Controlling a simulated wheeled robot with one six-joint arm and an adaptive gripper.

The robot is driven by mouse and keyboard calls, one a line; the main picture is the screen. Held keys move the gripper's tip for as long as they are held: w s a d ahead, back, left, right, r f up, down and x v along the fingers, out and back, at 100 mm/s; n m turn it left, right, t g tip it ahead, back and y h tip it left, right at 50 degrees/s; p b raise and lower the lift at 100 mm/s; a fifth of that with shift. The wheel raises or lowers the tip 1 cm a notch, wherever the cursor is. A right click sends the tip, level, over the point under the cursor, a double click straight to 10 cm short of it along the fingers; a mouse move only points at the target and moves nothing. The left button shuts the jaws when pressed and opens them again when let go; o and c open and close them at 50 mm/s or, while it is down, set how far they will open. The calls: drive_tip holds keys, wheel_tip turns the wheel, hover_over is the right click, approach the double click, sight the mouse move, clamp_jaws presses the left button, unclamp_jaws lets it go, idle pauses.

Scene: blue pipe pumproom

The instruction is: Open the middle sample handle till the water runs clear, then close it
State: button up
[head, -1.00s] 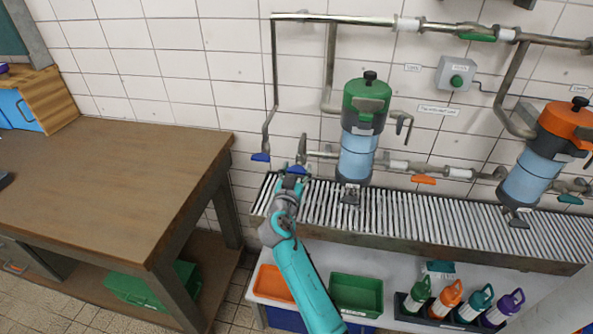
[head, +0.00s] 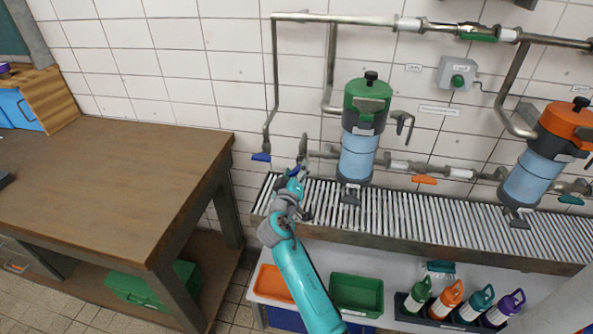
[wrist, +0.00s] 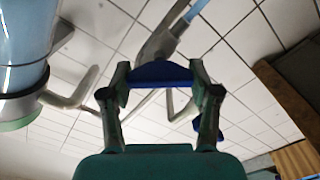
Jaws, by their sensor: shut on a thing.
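My gripper (head: 296,172) is shut on a blue handle (wrist: 160,73) on the short pipe left of the green-topped filter. In the wrist view the fingers sit at both ends of the handle. In the head view my gripper covers most of this handle. A second blue handle (head: 261,157) hangs to the left on a bent thin pipe, and it also shows in the wrist view (wrist: 235,132). The green-topped filter (head: 358,150) has a clear blue body. I cannot make out any water running or its colour.
A slatted drain grate (head: 400,213) runs below the pipes. An orange handle (head: 424,180) and an orange-topped filter (head: 540,155) are to the right. A wooden bench (head: 110,190) stands left. Bottles (head: 449,298) and a green bin (head: 357,293) sit under the grate.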

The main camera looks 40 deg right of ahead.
drive_tip(key=n, duration=0.5)
drive_tip(key=shift+a+n, duration=0.1)
drive_tip(key=shift+n, duration=0.2)
drive_tip(key=shift+w+f+n, duration=0.1)
drive_tip(key=shift+f+n, duration=0.05)
drive_tip(key=shift+n, duration=2.05)
drive_tip(key=o, duration=1.2)
drive_tip(key=shift+c, duration=0.2)
drive_tip(key=v, duration=1.2)
drive_tip(key=shift+f, duration=0.15)
